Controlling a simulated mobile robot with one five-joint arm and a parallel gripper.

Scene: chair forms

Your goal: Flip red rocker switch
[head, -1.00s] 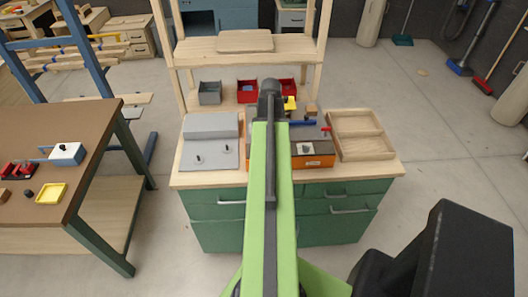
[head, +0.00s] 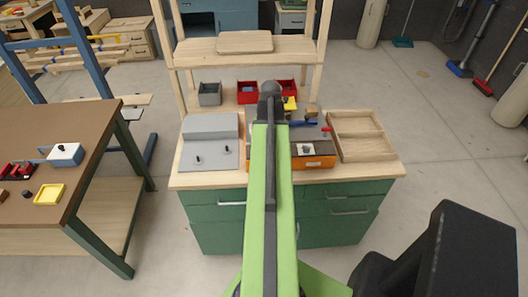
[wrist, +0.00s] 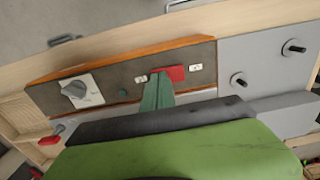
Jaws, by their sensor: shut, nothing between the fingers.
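The red rocker switch (wrist: 176,73) shows in the wrist view as a red block on a dark panel (wrist: 105,72) with an orange edge. My gripper (wrist: 158,78) is shut and empty, its green fingers narrowing to a tip at the switch's left part. The fingers cover some of the switch. I cannot tell whether they touch it or which way it is tilted. In the head view my own arm hides the switch and the gripper; only the right part of the orange-edged panel (head: 318,162) shows.
A grey knob (wrist: 75,90) on a white plate and a small teal button (wrist: 123,92) lie left of the switch. A grey plate with two black pegs (wrist: 237,79) is to the right. A wooden tray (head: 357,134) and several bins (head: 210,93) share the bench.

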